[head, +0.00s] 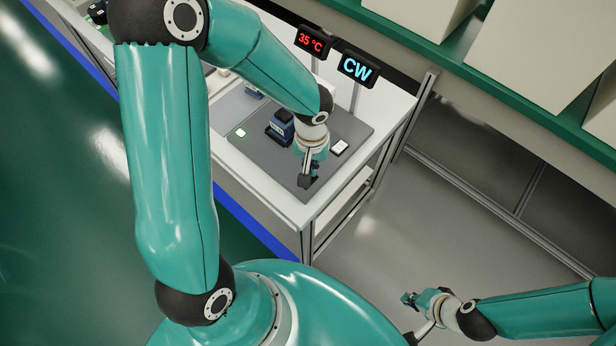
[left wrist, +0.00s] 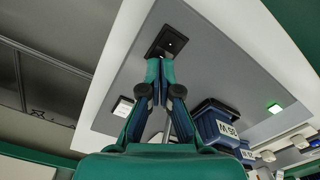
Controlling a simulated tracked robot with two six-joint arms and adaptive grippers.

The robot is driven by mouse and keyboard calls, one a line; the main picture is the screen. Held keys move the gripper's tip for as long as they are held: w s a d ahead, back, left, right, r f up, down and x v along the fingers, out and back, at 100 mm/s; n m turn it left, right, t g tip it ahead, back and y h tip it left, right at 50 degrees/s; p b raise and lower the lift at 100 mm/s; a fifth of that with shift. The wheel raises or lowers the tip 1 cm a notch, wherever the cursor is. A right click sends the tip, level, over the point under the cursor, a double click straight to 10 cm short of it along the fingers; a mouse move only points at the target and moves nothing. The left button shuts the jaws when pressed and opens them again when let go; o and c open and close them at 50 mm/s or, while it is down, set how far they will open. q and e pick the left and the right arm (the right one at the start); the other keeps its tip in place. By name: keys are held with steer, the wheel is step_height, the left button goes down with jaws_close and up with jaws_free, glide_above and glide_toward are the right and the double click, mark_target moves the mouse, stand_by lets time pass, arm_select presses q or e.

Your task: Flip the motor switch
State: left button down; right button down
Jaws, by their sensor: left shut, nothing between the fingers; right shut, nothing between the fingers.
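A black square switch (head: 304,182) sits near the front corner of the grey panel; it also shows in the left wrist view (left wrist: 173,42), with a small light dot in its middle. My left gripper (head: 314,174) is shut and empty, pointing down right beside this switch. In the left wrist view its fingertips (left wrist: 160,68) are together just short of the switch; I cannot tell whether they touch it. A blue motor (head: 281,128) with a label stands on the panel behind the gripper. My right gripper (head: 411,299) is shut and empty, away from the table at lower right.
A white switch (head: 339,148) sits right of my left gripper. A green-lit button (head: 240,133) is at the panel's left. Displays read 35 °C (head: 311,39) and CW (head: 357,68). A shelf with boxes (head: 544,50) runs along the upper right. Floor right of the table is clear.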

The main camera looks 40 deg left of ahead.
arm_select(q)
steer(key=shift+f+b, duration=0.95)
steer(key=shift+b, duration=0.1)
stand_by(0.4)
steer(key=shift+r, duration=0.1)
steer(key=shift+r+p, duration=2.25)
steer(key=shift+r, duration=1.2)
